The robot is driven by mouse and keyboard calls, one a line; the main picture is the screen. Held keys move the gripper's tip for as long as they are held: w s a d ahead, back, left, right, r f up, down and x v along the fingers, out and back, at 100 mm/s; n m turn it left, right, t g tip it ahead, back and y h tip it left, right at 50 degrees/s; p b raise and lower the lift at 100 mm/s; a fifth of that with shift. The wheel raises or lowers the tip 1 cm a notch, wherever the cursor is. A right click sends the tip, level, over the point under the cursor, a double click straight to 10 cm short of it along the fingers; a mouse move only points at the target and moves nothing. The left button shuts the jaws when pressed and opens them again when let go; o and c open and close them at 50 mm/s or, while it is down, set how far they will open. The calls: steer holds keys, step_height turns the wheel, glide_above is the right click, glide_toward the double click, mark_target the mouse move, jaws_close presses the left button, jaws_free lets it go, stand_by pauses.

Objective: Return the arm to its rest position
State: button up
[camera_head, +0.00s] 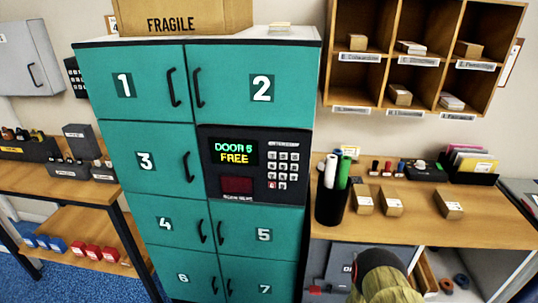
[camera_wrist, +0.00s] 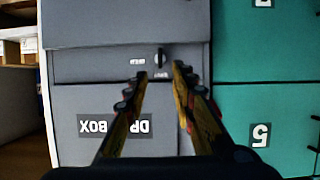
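In the wrist view my gripper (camera_wrist: 161,70) points at the front of a grey drop box (camera_wrist: 80,63), which appears upside down there. The two fingers are apart, with nothing between them that I can see. A small dark knob (camera_wrist: 160,58) on the box's panel shows just beyond the fingertips; I cannot tell whether they touch it. In the head view my arm covers part of the grey drop box (camera_head: 345,262), at the lower right of the lockers. The gripper itself is mostly hidden there.
The teal locker bank (camera_head: 155,145) stands left of the drop box, its screen reading "DOOR 5 FREE". All its doors look shut. A wooden counter (camera_head: 415,225) above the box holds a black tube bin (camera_head: 330,205) and small cartons (camera_head: 392,202). Another bench (camera_head: 50,180) stands left.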

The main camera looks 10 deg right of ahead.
steer(key=s+a+f+g+y, duration=0.2)
steer(key=s+a+f+g, duration=0.1)
steer(key=s+f+g, duration=0.65)
steer(key=s+a+r+n, duration=0.1)
steer(key=s+a+r, duration=0.1)
steer(key=r, duration=1.7)
steer(key=s+a+r+n+t+y, duration=0.1)
steer(key=s+a+r, duration=0.2)
steer(key=r, duration=1.7)
steer(key=s+a+r+n+t, duration=0.1)
steer(key=a+r, duration=0.4)
steer(key=r, duration=1.5)
steer(key=shift+s+a+y, duration=0.2)
steer(key=shift+s+y, duration=0.1)
steer(key=shift+s, duration=0.45)
